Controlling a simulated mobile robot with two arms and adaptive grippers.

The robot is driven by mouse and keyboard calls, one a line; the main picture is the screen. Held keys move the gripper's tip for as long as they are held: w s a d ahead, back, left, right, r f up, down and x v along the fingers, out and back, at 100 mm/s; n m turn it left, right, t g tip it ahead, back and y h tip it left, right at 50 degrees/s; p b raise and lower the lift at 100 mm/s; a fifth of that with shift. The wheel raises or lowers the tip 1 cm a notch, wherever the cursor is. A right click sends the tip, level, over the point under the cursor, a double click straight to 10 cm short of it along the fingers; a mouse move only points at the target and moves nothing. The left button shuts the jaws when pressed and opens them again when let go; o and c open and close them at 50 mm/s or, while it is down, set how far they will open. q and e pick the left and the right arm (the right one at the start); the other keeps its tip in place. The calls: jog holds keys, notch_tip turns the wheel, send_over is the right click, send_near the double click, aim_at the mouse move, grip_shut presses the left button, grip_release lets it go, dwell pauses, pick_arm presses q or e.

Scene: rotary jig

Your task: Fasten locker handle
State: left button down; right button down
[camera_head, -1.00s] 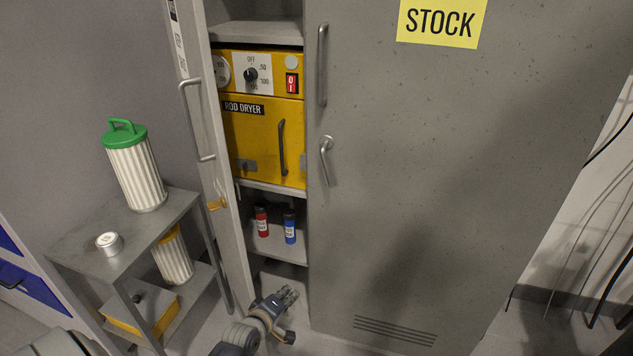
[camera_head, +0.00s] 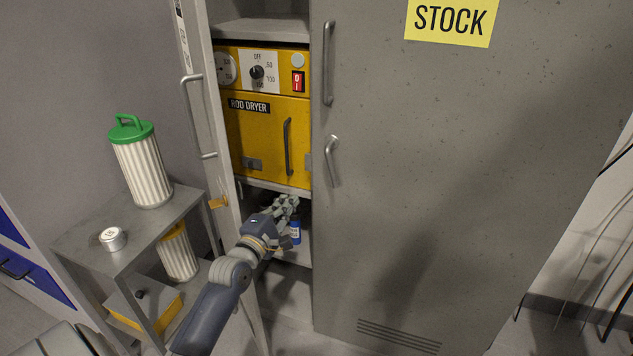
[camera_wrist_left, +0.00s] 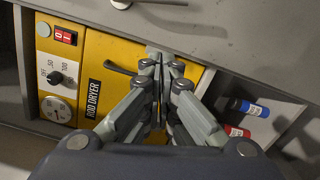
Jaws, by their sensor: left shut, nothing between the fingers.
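The locker's right door (camera_head: 450,170) is closed and its left door (camera_head: 198,120) stands open. A turning lever handle (camera_head: 333,160) hangs on the right door near its left edge, pointing down and slightly tilted. A fixed bar handle (camera_head: 328,62) sits above it. In the wrist view a metal handle (camera_wrist_left: 150,3) is partly cut off at the top edge. My left gripper (camera_head: 290,203) is shut and empty, in front of the lower shelf opening, left of and below the lever. In the wrist view its fingertips (camera_wrist_left: 166,60) point toward the dryer. My right gripper is not in view.
A yellow rod dryer (camera_head: 265,140) fills the middle shelf. A blue bottle (camera_head: 295,232) stands below; a red bottle (camera_wrist_left: 237,131) shows in the wrist view. A side table (camera_head: 85,240) stands left.

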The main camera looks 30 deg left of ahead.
pick_arm(q)
jog(key=w+d+r+p, duration=0.1)
jog(key=w+p, duration=0.2)
jog(key=w, duration=0.8)
jog(key=shift+d, duration=0.4)
jog(key=shift+a, duration=0.1)
jog(key=shift+w, duration=0.1)
